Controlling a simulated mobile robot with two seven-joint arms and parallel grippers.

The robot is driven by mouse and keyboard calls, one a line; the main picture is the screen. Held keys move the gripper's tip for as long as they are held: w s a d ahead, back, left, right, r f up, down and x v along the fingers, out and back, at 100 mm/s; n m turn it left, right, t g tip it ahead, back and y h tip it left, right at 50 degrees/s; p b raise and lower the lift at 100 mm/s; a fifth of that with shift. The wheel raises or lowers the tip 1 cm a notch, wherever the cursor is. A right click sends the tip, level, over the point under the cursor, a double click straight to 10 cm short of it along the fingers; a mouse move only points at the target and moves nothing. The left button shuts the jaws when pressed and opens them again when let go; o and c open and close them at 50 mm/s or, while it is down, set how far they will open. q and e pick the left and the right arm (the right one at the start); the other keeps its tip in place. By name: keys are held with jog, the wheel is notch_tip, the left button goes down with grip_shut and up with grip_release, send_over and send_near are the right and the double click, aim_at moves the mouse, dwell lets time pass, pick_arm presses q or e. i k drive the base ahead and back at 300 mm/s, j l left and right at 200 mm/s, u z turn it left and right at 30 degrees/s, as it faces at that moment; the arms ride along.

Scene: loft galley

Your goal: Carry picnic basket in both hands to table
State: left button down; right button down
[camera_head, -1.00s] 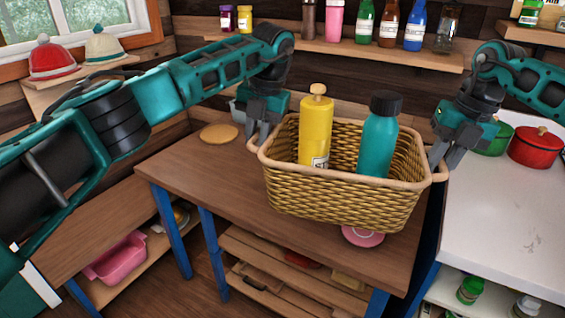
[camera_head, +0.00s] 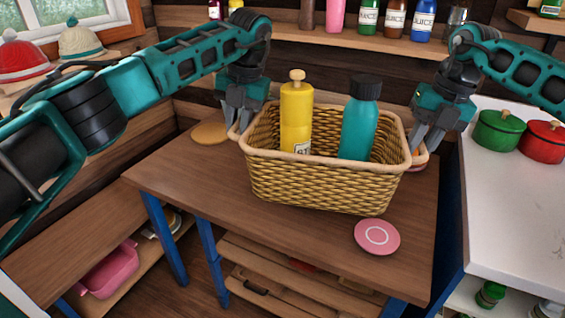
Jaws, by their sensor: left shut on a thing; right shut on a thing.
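The wicker picnic basket (camera_head: 318,186) is over the brown wooden table (camera_head: 190,180), level and upright. I cannot tell for certain whether its bottom touches the tabletop. A yellow bottle (camera_head: 296,118) with a wooden stopper and a teal bottle (camera_head: 358,130) with a black cap stand inside it; their lower parts are hidden by the basket wall. My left gripper (camera_head: 238,128) is shut on the basket's left end. My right gripper (camera_head: 421,146) is shut on its right end.
A pink plate (camera_head: 377,237) lies on the table in front of the basket, and a round wooden board (camera_head: 210,133) lies behind left. A white counter with a green pot (camera_head: 498,130) and a red pot (camera_head: 543,142) stands at right. The table's front left is clear.

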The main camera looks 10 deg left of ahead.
aim_at(238, 174)
jog(key=i+j, duration=0.2)
jog(key=j, duration=0.15)
jog(key=i+j, duration=0.2)
jog(key=j, duration=0.2)
jog(key=i+j, duration=0.2)
jog(key=j, duration=0.15)
jog(key=i+j, duration=0.2)
jog(key=j, duration=0.2)
